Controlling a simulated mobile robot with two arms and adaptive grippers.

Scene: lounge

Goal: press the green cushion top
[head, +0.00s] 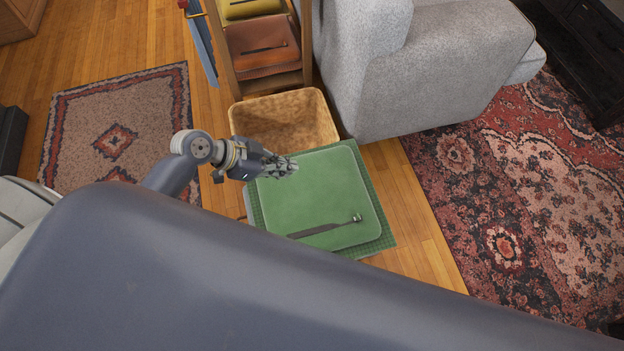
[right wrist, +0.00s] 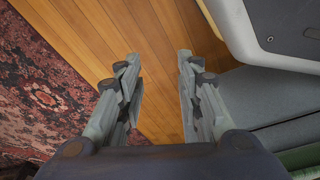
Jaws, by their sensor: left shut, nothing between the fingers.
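The green cushion (head: 318,192) lies flat on a green gridded mat (head: 375,190) in the middle of the head view. A dark strap with a small metal end runs across the cushion's lower part. My left gripper (head: 290,166) is shut and empty, at the cushion's upper left edge in the picture. I cannot tell whether its fingertips touch the cushion. In the right wrist view my right gripper (right wrist: 158,75) is open and empty, with wooden floor beyond its fingers. The lower edge of the mat is close to my own body in the head view.
A woven basket (head: 283,118) stands right behind the cushion. A wooden shelf (head: 270,83) with a brown-orange folded item (head: 262,45) is behind it. A grey sofa (head: 430,85) is at the upper right. Patterned rugs (head: 120,115) lie on both sides.

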